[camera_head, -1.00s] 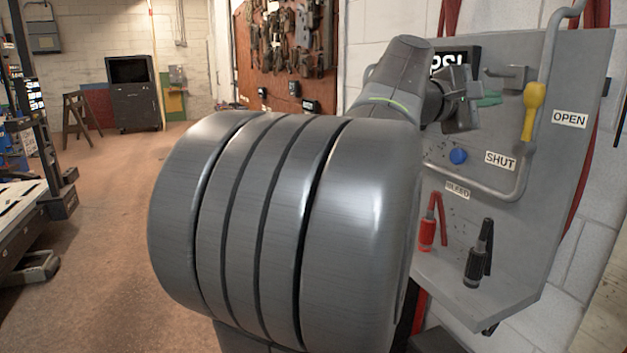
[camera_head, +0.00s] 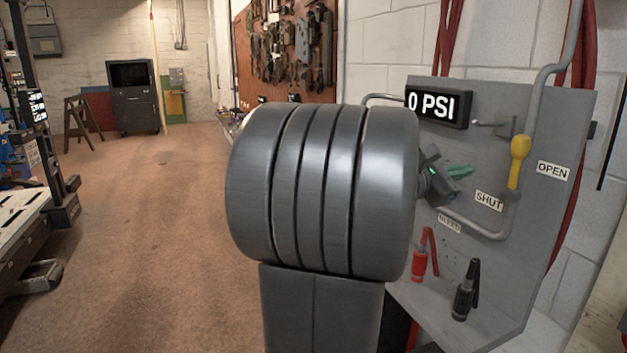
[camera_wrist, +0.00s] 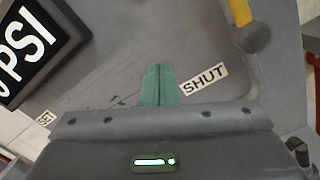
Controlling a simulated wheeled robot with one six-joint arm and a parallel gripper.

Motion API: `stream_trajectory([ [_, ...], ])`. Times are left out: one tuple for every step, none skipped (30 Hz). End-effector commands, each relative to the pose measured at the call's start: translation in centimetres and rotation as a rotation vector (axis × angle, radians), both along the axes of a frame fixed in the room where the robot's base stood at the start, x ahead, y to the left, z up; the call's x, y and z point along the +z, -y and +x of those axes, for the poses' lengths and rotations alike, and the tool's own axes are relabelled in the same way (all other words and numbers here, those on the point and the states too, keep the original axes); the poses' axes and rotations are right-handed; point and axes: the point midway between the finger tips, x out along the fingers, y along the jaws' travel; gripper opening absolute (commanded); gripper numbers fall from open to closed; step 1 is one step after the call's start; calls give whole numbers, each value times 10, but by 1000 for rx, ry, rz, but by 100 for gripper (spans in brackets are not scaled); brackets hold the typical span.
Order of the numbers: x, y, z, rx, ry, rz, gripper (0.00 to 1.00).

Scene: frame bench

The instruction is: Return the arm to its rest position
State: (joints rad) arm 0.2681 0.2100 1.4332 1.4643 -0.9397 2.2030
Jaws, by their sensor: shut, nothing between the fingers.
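My gripper (camera_head: 460,171) is shut and empty, with its green fingertips together in front of the grey panel (camera_head: 562,120). In the wrist view the fingertips (camera_wrist: 158,84) point at the panel, left of the SHUT label (camera_wrist: 204,79); I cannot tell the exact gap. My grey arm link fills the middle of the head view and hides my wrist in part. A yellow valve handle (camera_head: 519,160) stands nearly upright on the panel, right of my gripper and apart from it. It also shows at the top of the wrist view (camera_wrist: 240,14).
The display (camera_head: 437,106) on the panel reads 0 PSI. A red fitting (camera_head: 420,262) and a black fitting (camera_head: 464,300) stand on the panel's lower shelf. Pipes and red hoses run at right. The floor (camera_head: 140,230) is open at left, beside a lift (camera_head: 20,235).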

Motion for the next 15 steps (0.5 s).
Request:
stream_trajectory([
  [1,0,1,0,-28,-8,0],
  [0,0,1,0,-42,-15,0],
  [-2,0,1,0,-60,-21,0],
  [-3,0,1,-1,-72,-27,0],
  [-4,-1,1,1,-86,-33,0],
  [-7,-1,2,0,-104,-40,0],
  [-9,-1,2,0,-117,-45,0],
  [-10,-1,2,1,-130,-51,0],
  [-11,-1,2,1,-145,-57,0],
  [-12,-1,2,0,-158,-62,0],
  [-14,-1,2,0,-171,-69,0],
  [-16,-1,2,0,-186,-75,0],
  [-17,-1,2,0,-197,-78,0],
  [-18,-1,2,1,-209,-83,0],
  [-20,-1,2,2,-225,-91,0],
])
